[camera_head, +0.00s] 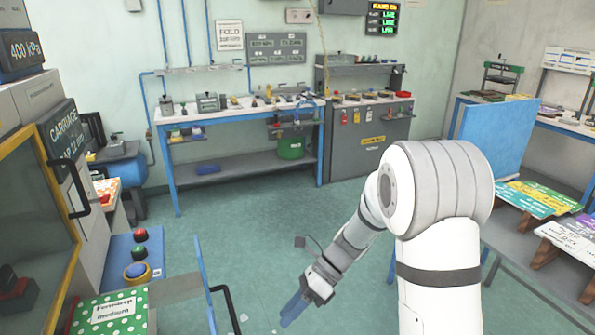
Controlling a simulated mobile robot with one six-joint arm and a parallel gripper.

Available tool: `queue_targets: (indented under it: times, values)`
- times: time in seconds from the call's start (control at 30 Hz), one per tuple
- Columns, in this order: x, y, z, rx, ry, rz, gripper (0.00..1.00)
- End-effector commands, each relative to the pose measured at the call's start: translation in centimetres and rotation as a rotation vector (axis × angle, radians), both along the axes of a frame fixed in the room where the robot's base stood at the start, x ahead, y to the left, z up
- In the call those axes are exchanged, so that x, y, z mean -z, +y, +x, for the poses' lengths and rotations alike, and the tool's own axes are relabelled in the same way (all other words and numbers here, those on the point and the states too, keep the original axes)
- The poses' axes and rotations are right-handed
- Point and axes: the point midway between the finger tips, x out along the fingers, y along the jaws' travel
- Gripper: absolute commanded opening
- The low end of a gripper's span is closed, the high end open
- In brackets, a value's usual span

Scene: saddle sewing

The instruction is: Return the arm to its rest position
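My arm (437,190) rises at the right of the head view. It bends at a large rounded grey-white joint and reaches down and left. My gripper (290,312) is at its end, low in the middle of the view, with blue fingers pointing down and left over the green floor. The fingers look close together, and I cannot tell whether they are open or shut. I see no object in them.
A blue-legged workbench (240,112) with tools stands at the back. A grey cabinet (362,140) is beside it. At left are a yellow-framed machine (40,215) and a button panel (137,258). At right, boards lie on a bench (520,245). The central floor (250,220) is clear.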

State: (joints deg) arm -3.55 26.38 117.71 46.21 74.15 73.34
Motion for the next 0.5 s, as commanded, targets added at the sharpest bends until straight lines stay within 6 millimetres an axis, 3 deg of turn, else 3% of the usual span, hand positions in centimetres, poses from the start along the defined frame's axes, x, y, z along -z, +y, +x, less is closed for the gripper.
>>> queue_targets:
  times: [0.03, 0.2, 0.5]
  values:
    - [-1.3, -1.0, -0.9, -0.069, -0.104, -0.009, 0.33]
    - [-4.1, -4.5, -3.8, -0.345, -0.427, -0.047, 0.33]
    - [-7.9, -10.8, -8.7, -0.912, -0.903, -0.164, 0.33]
